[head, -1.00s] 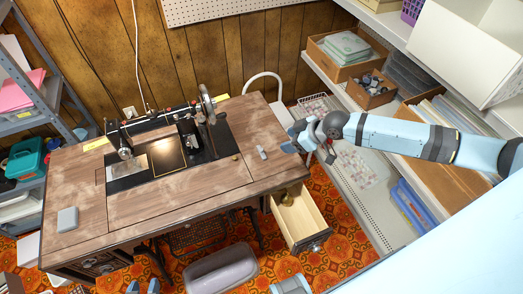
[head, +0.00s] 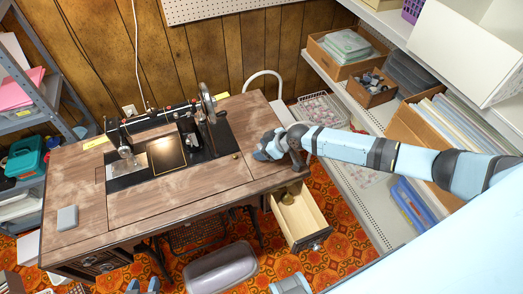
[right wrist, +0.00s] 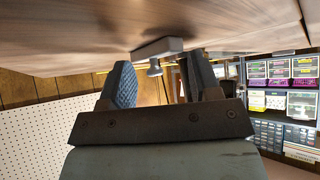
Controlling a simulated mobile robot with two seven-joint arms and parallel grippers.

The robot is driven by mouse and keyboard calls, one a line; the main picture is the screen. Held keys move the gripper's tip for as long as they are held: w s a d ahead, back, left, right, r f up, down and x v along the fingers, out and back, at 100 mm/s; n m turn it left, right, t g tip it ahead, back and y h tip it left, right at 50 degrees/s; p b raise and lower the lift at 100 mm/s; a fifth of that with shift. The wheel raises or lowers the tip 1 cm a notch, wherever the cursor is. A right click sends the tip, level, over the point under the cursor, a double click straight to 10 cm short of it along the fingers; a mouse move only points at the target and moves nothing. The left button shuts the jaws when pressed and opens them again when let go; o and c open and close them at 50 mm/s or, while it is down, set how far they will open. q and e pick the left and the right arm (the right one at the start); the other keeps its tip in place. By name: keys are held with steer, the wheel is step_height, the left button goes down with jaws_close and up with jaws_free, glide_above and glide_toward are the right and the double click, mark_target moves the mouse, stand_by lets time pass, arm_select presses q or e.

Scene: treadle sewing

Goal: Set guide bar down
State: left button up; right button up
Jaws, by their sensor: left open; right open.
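The guide bar (right wrist: 158,47) is a small grey metal bar with a round knob. In the right wrist view it lies against the wooden tabletop, between and just beyond my right fingertips (right wrist: 160,68), which stand apart. In the head view my right gripper (head: 265,150) is low over the right end of the sewing table (head: 215,183) and hides the bar. I cannot tell whether a finger touches it.
The sewing machine (head: 207,110) stands at the table's back. A grey box (head: 67,217) lies on the left. Shelving (head: 365,207) with boxes lines the right. The table's front middle is clear.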

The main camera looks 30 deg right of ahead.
jaws_close()
stand_by(0.3)
step_height(320, 180, up, 20)
steer(key=s+a+r+m+t+h+p, duration=0.2)
steer(key=s+r+m+h+p, duration=0.4)
steer(key=r, duration=0.7)
steer(key=s+m+p, duration=0.2)
steer(key=s+p, duration=0.2)
steer(key=s, duration=0.1)
steer(key=shift+s+r, duration=0.15)
steer(key=shift+r, duration=0.25)
stand_by(0.3)
